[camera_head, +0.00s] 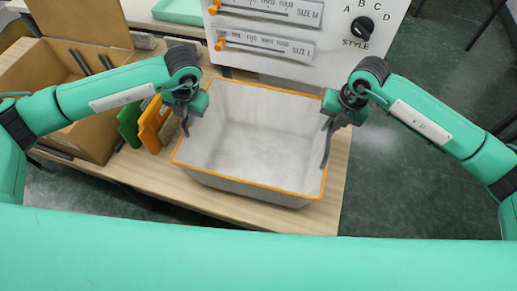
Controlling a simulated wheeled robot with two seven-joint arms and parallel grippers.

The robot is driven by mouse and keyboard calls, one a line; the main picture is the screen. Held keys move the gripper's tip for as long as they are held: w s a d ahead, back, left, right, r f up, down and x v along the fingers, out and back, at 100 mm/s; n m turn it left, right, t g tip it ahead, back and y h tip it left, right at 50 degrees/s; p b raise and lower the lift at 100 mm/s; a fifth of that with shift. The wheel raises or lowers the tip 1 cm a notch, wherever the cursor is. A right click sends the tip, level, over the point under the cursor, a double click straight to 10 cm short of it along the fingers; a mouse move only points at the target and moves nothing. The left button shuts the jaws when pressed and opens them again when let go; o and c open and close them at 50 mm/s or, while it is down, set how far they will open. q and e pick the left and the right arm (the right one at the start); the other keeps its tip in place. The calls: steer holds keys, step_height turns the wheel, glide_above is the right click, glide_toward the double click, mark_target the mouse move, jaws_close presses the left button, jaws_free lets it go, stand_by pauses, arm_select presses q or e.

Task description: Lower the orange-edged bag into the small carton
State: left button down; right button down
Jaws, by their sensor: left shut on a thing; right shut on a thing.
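The orange-edged bag (255,135) is a pale grey, open-topped, empty tub shape in the middle of the head view, over the wooden table. My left gripper (187,122) is shut on its left side near the rim. My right gripper (327,140) is shut on its right side. The bag looks roughly level; I cannot tell whether its bottom touches the table. A brown open carton (98,140) stands at the left, with a raised flap behind and dark bars inside; my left arm hides part of it. I cannot tell whether it is the small carton.
A green panel (129,122) and an orange panel (151,124) stand between carton and bag. A white machine panel (270,45) with sliders and a style knob (362,27) rises behind the bag. Bare table (338,190) shows at the right.

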arm_select(q)
steer(key=shift+r, duration=0.15)
arm_select(e)
steer(key=shift+r, duration=0.1)
